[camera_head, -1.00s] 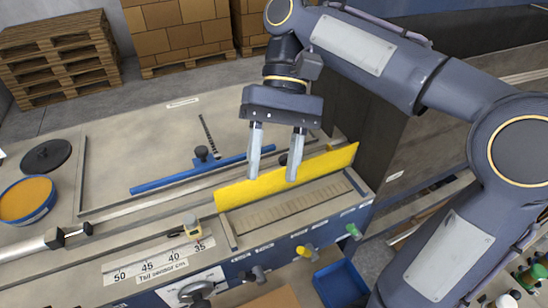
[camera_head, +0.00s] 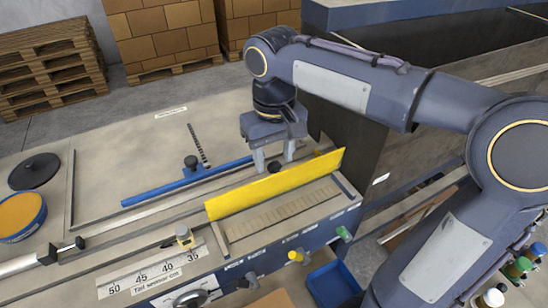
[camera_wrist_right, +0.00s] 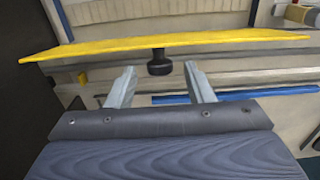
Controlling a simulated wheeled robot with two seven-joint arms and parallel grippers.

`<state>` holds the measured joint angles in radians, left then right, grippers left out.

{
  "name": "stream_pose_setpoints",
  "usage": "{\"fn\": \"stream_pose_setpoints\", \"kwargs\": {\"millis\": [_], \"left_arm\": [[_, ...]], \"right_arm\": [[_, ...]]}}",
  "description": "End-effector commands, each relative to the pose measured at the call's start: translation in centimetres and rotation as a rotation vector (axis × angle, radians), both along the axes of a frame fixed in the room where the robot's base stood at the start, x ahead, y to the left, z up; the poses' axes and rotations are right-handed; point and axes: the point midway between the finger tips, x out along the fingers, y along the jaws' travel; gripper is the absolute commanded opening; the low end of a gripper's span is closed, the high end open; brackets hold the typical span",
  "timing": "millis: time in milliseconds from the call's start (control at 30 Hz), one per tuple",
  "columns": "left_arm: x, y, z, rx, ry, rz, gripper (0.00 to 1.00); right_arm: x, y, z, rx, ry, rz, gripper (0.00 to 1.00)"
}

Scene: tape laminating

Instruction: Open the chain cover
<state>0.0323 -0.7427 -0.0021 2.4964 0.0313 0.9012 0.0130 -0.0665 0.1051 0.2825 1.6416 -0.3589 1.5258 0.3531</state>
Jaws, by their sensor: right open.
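The yellow chain cover (camera_head: 275,186) is a long plate standing raised at a slant along the machine, with the ribbed strip (camera_head: 282,207) in front of it exposed. A black knob (camera_head: 273,167) is on its far side. My right gripper (camera_head: 272,168) is behind the cover, pointing down, fingers apart with the knob between them in the picture. In the right wrist view the cover (camera_wrist_right: 160,46) spans the top and the knob (camera_wrist_right: 159,63) is centred between the two fingertips (camera_wrist_right: 159,72), with gaps on both sides. My left gripper is not in view.
A blue bar (camera_head: 180,184) with a black knob lies left of my right gripper. The ruler (camera_head: 150,277) and tape roll (camera_head: 20,215) are at left. A dark housing (camera_head: 347,135) stands close on the right. A blue bin (camera_head: 335,285) is below the front edge.

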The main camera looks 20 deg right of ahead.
Motion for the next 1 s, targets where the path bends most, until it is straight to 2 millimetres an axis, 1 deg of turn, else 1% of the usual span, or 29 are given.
{"fn": "stream_pose_setpoints", "kwargs": {"millis": [100,200,433,800,1000], "left_arm": [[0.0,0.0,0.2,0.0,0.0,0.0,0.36],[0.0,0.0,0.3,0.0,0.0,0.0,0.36],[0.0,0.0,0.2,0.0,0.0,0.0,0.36],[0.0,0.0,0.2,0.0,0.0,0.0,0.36],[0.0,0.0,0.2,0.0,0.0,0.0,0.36]], "right_arm": [[0.0,0.0,-1.0,0.0,0.002,-0.001,0.48],[0.0,0.0,-1.4,0.0,0.001,-0.001,0.48],[0.0,0.0,-1.5,0.001,0.001,-0.001,0.48],[0.0,0.0,-1.5,0.001,0.001,-0.001,0.0],[0.0,0.0,-1.5,0.001,0.001,-0.001,0.0]]}}
